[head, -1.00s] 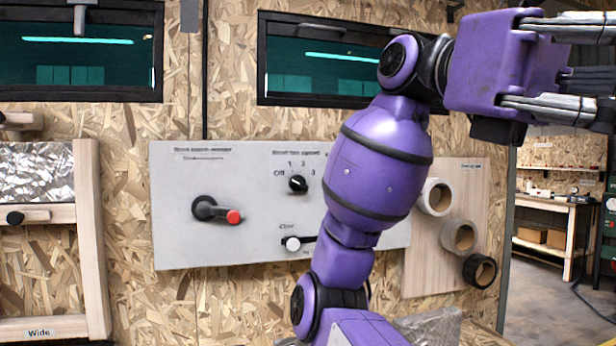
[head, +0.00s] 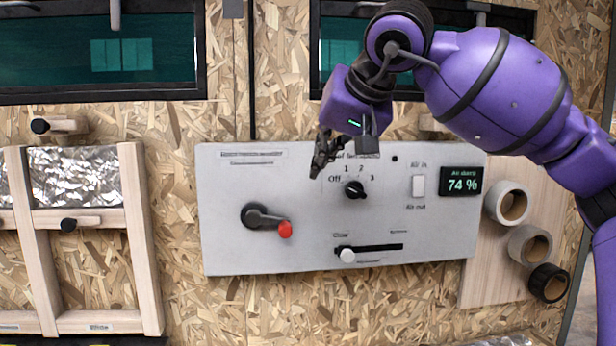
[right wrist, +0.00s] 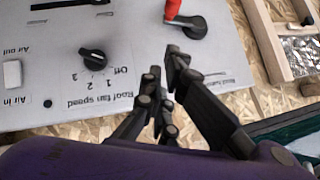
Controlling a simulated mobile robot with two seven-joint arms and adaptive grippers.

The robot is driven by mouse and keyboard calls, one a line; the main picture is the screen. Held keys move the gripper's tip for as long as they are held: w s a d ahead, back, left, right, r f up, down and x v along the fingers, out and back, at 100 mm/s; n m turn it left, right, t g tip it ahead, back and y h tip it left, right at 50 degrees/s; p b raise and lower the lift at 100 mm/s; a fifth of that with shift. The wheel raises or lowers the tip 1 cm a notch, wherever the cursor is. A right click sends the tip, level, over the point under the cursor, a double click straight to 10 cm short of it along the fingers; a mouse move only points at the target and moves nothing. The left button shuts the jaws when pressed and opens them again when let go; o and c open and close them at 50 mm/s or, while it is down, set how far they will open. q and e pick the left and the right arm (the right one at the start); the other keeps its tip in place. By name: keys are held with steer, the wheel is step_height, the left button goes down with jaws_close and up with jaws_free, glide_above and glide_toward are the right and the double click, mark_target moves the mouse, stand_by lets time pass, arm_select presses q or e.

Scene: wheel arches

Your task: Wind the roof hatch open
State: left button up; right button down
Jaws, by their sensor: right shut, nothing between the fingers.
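The roof hatch winder is a black crank (head: 262,216) with a red knob (head: 285,229), at the left of the grey control panel (head: 310,255). The knob points right and slightly down from the hub. My right gripper (head: 316,174) is shut and empty in front of the panel's upper edge, above and right of the knob, clear of it. In the right wrist view, the shut fingers (right wrist: 164,62) show just below the crank (right wrist: 192,26), whose red knob (right wrist: 172,9) is cut by the top edge. My left gripper is not in view.
Beside the crank are a fan speed dial (head: 355,189), a slider (head: 347,255), an air switch (head: 418,186) and a display (head: 461,181) reading 74 %. Tape rolls (head: 528,245) hang at the right. A wooden frame (head: 134,240) stands at the left. Dark windows (head: 100,50) are above.

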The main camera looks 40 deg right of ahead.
steer(key=x, duration=0.6)
steer(key=p+x, duration=0.1)
steer(key=x, duration=0.2)
steer(key=shift+w+a+f, duration=0.2)
steer(key=shift+w+a+f+p, duration=0.1)
steer(key=shift+a+f+p, duration=0.1)
steer(key=shift+f, duration=0.35)
steer(key=shift+w+a+f+p, duration=0.1)
steer(key=shift+a+f, duration=0.05)
steer(key=shift+f, duration=0.4)
steer(key=shift+a+f, duration=0.25)
steer(key=shift+f, duration=0.45)
steer(key=shift+w, duration=0.1)
